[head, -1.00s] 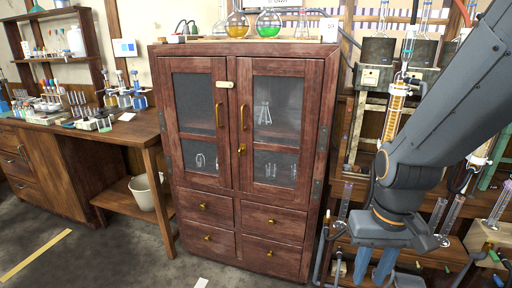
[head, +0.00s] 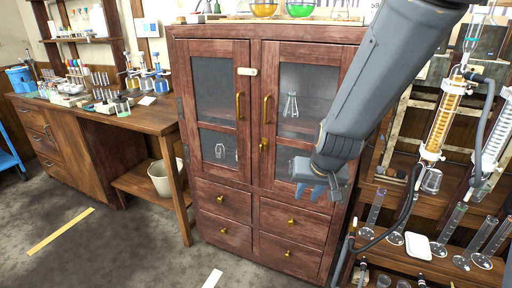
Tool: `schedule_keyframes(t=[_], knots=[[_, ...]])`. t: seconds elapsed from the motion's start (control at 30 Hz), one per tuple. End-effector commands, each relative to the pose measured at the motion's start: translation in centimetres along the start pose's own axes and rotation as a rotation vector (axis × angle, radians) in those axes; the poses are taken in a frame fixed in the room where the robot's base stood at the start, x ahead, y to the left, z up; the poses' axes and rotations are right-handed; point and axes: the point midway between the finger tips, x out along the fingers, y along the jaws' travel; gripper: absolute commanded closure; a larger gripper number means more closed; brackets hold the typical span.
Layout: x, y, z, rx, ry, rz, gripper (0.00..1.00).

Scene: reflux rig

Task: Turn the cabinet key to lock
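The reddish-brown wooden cabinet (head: 262,222) stands in the middle of the head view with both glass doors shut. A small brass key (head: 263,145) sits on the right door, near its left edge and below the door handle (head: 266,109). My gripper (head: 318,194) hangs from the arm in front of the right door's lower part, to the right of and below the key. Its blue fingers point downward and look spread apart, with nothing seen between them. My arm hides the right part of the right door.
A wooden bench (head: 160,118) with bottles and racks stands at left, a white bucket (head: 160,178) on its lower shelf. Glassware, including a condenser (head: 440,125), crowds the right side. Round flasks stand on the cabinet top. Floor in front is mostly clear.

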Motion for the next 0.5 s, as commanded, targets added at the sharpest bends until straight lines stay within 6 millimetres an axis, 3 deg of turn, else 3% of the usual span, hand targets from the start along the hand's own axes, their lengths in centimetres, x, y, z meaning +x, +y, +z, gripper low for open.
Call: schedule_keyframes(t=[0.03,0.1,0.23,0.37,0.5], knots=[[1.9,-2.3,-2.8,0.0,0.08,-0.009,0.74],[4.0,-4.8,-6.7,0.013,0.207,-0.01,0.74],[7.1,-9.1,-12.5,0.039,0.437,0.018,0.74],[9.2,-12.6,-16.1,0.064,0.658,0.083,0.74],[10.2,-15.3,-17.2,0.086,0.867,0.184,0.74]])
